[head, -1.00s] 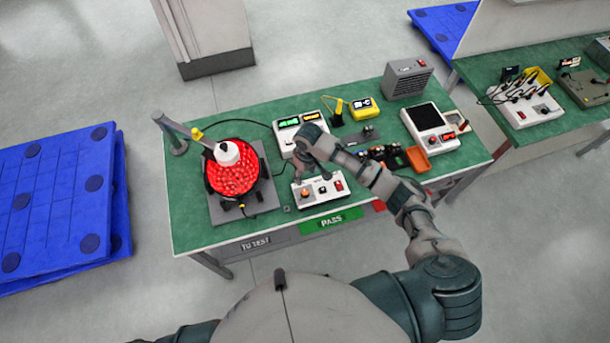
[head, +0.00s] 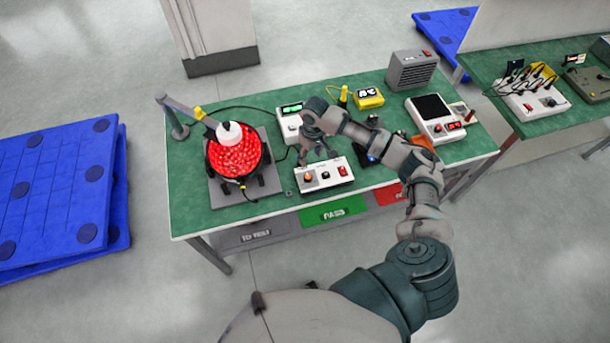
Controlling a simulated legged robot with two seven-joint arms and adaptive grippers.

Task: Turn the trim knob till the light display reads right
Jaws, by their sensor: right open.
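A white control box (head: 325,184) lies near the front edge of the green bench. It carries an orange knob (head: 309,177), a black knob (head: 326,174) and a red switch (head: 343,170). I cannot tell which is the trim knob. My right gripper (head: 315,156) is open, pointing down, just behind and above the box, apart from its knobs. A round fixture of glowing red lights (head: 235,158) stands at left under a white lamp head. A white meter (head: 290,122) with a green lit display (head: 292,108) is partly hidden by my right arm; its digits are unreadable. My left gripper is out of view.
The green bench (head: 215,221) has clear space at front left. A yellow meter (head: 368,98), a grey vented box (head: 413,72) and a white unit with a dark screen (head: 437,128) stand at the back and right. A black cable crosses behind the fixture.

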